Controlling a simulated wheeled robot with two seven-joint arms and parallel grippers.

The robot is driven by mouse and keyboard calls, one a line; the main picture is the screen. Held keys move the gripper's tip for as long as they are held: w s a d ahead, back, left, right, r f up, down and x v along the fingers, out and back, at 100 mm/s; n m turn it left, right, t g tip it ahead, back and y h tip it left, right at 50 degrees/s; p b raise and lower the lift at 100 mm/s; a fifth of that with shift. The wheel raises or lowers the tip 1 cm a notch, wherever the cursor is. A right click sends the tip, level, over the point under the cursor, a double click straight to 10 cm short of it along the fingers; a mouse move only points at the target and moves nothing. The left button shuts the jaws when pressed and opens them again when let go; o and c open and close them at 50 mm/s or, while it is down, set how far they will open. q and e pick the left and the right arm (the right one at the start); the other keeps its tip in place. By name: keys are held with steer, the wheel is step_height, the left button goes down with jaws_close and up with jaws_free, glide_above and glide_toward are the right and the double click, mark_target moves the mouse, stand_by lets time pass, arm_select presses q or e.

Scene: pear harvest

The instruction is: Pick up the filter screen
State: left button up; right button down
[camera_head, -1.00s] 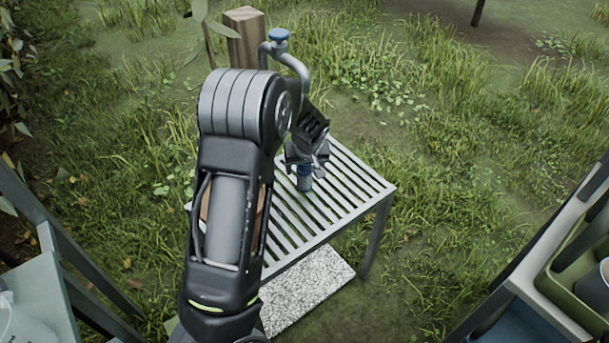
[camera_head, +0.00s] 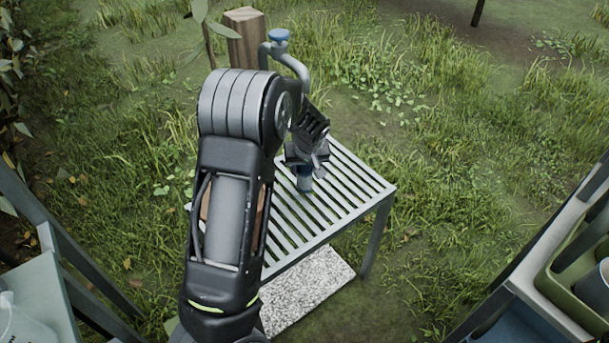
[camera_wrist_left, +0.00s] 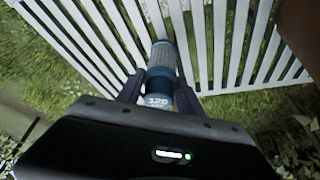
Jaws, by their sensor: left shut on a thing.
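The filter screen appears to be the small blue-grey cylinder with a mesh-like side (camera_wrist_left: 162,62). In the head view it shows as a small blue piece (camera_head: 305,183) at the slatted table, below my gripper. My left gripper (camera_head: 307,162) is shut on it; in the left wrist view its two fingers (camera_wrist_left: 160,92) sit on either side of the cylinder. A blue-and-white part with printed marks shows between the fingers, close to the palm. Whether the cylinder touches the slats, I cannot tell. My right gripper is not in view.
The slatted table (camera_head: 364,187) stands on grass with a pale stone slab (camera_head: 308,290) under its front. A grey pipe with a blue-topped tap (camera_head: 279,36) rises behind, by a wooden post (camera_head: 245,40). A rack with an olive crate (camera_head: 567,292) is at the right.

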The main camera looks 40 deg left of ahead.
arm_select(q)
jaws_close()
steer(key=shift+r, duration=0.1)
steer(key=shift+r, duration=0.8)
step_height(320, 180, up, 2)
steer(key=shift+r, duration=0.1)
steer(key=s+d+b, duration=0.1)
steer(key=s+d, duration=1.1)
steer(key=s, duration=0.1)
steer(key=shift+d+f, duration=0.2)
steer(key=shift+f, duration=0.05)
steer(key=w+d+m+h+p, duration=0.1)
steer(key=w+d+m+p, duration=0.1)
steer(key=d+m+p, duration=0.2)
steer(key=w+d+m+t+h+p, duration=0.1)
steer(key=w+d+m+h+p, duration=0.1)
steer(key=d, duration=0.4)
steer(key=w+m+p, duration=0.1)
steer(key=m+p, duration=0.1)
steer(key=shift+w+d+f+m+p, duration=0.2)
steer(key=shift+w+f+m+p, duration=0.1)
steer(key=shift+f, duration=0.1)
